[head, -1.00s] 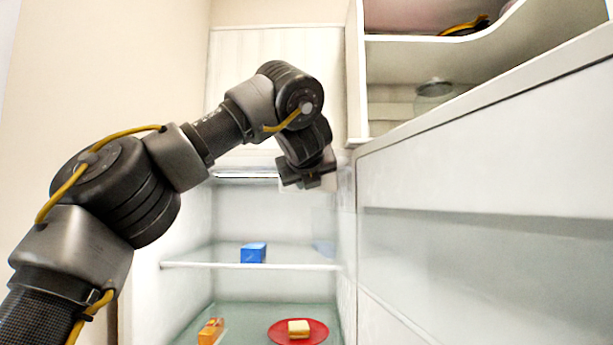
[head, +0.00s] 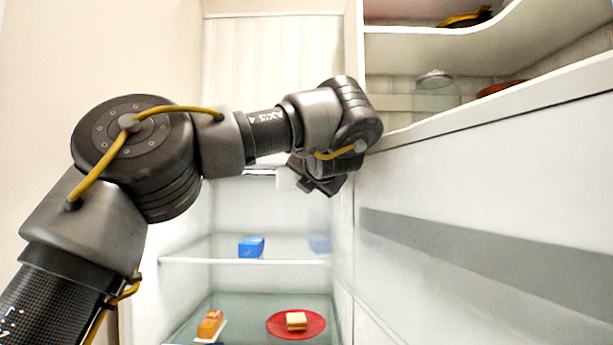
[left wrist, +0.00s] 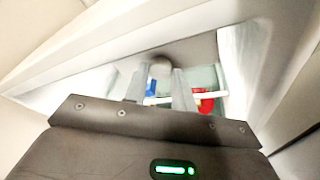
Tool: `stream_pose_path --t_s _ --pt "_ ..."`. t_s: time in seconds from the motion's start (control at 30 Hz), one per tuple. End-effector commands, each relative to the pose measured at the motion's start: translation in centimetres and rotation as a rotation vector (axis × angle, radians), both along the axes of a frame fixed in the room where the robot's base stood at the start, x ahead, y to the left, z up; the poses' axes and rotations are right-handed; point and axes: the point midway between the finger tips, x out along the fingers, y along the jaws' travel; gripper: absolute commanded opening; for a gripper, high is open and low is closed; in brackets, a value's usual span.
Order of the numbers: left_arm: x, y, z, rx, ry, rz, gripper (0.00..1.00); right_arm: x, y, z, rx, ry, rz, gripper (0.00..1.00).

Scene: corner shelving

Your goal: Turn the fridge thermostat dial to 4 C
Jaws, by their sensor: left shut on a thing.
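My left gripper (head: 318,188) is at the top of the open fridge, in front of a small white housing (head: 287,180) on the right side. In the left wrist view, the fingers (left wrist: 159,82) are on either side of a blurred round grey knob (left wrist: 160,67), which I take for the thermostat dial; the gripper is shut on it. The dial is hidden behind the hand in the head view. I cannot read any marks or numbers on it. My right gripper is in neither view.
A blue box (head: 251,247) stands on the glass shelf (head: 190,260). Below are a red plate (head: 277,326) with a yellowish block (head: 296,321) and an orange item (head: 210,324). A white wall panel (head: 480,190) closes the right side, with a glass jar (head: 436,90) above.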

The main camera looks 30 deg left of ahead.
Motion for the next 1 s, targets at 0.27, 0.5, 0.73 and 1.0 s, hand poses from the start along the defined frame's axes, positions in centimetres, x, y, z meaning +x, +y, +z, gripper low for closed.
stream_pose_path --t_s 0.27,0.5,0.73,1.0 --pt "0.03 -0.08 -0.20 0.179 0.089 0.000 0.03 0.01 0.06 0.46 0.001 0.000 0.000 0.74" --pt "0.05 -0.10 -0.29 0.268 0.133 -0.001 0.03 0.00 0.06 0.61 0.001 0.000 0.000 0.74" --pt "0.06 -0.11 -0.33 0.302 0.149 -0.001 0.03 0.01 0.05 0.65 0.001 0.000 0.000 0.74" --pt "0.07 -0.11 -0.34 0.306 0.150 -0.001 0.03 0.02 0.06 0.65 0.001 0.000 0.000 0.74"
